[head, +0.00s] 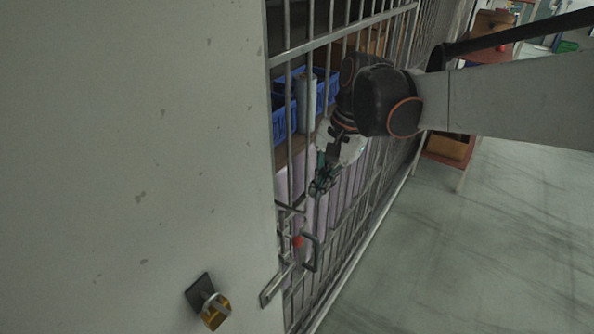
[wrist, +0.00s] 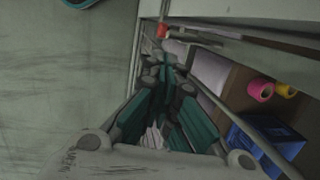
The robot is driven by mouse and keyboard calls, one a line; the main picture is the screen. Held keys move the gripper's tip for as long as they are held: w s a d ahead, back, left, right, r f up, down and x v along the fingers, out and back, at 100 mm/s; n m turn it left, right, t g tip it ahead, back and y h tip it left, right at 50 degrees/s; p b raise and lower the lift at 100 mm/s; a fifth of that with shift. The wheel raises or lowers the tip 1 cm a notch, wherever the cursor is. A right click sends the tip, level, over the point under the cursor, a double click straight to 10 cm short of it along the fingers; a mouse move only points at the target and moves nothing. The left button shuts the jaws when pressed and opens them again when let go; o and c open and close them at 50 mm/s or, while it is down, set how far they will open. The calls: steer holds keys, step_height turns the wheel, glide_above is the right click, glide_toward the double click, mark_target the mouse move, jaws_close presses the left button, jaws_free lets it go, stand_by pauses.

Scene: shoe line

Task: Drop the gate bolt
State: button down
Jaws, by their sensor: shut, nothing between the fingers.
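The gate (head: 345,35) is a frame of grey metal bars. Its bolt hardware shows at the gate's near edge in the head view, with a red part (head: 298,241) and a grey handle loop (head: 314,252) beside it. A slotted metal strip (head: 272,290) reaches toward the pale panel. My gripper (head: 318,188) is shut and empty, above the red part and apart from it, close to the bars. In the wrist view my gripper (wrist: 168,72) points toward the red part (wrist: 162,31), which lies beyond the fingertips. I cannot tell the bolt's exact position.
A brass padlock (head: 215,310) hangs on the large pale panel (head: 130,150) at left. Behind the bars are blue crates (head: 321,88) and shelves; the wrist view shows a pink roll (wrist: 260,91) and a yellow roll (wrist: 285,90). Floor (head: 500,240) at right is clear.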

steer(key=x, duration=1.4)
step_height(320, 180, down, 5)
steer(key=b, duration=0.5)
steer(key=shift+s+d, duration=0.1)
steer(key=p+v, duration=0.3)
steer(key=v, duration=1.1)
